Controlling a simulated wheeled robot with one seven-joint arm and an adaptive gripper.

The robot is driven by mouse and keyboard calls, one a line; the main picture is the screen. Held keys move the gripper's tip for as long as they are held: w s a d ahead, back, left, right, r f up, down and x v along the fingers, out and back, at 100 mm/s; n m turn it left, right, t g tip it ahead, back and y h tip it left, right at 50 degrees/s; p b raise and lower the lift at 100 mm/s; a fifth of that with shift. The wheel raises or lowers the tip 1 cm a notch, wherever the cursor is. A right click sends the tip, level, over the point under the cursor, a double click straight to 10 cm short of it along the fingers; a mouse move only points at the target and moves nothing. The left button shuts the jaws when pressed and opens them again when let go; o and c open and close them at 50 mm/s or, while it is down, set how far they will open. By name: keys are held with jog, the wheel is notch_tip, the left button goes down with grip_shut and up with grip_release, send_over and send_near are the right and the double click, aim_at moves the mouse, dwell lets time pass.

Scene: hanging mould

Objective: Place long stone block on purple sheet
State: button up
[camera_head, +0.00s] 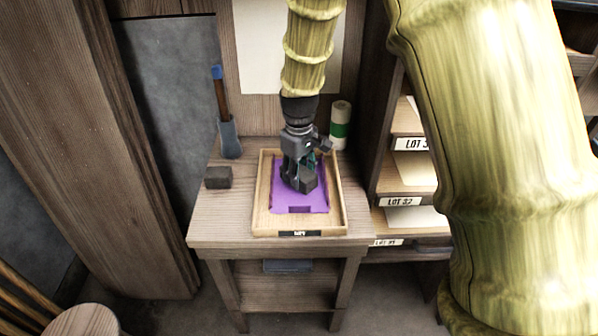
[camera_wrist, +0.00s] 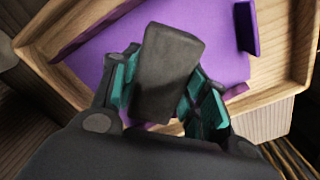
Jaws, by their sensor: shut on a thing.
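The purple sheet (camera_head: 285,201) lies in a shallow wooden tray (camera_head: 262,225) on a small wooden table; it also fills much of the wrist view (camera_wrist: 215,30). My gripper (camera_head: 299,180) is over the sheet, pointing down. In the wrist view my gripper (camera_wrist: 170,95) has its teal-padded fingers on either side of a long dark grey stone block (camera_wrist: 168,70). The block is held between them, over the sheet. I cannot tell whether its underside touches the sheet. In the head view the gripper partly hides the block (camera_head: 303,186).
A second dark block (camera_head: 218,178) sits on the table left of the tray. A blue-tipped tool in a grey holder (camera_head: 229,140) stands at the back left, and a white-and-green roll (camera_head: 340,125) behind the tray. Shelves with lot labels (camera_head: 403,202) stand close on the right.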

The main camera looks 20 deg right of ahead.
aim_at(300, 171)
jog(key=shift+f, duration=0.1)
jog(key=o, duration=1.4)
jog(key=shift+o, duration=0.2)
notch_tip(300, 171, up, 12)
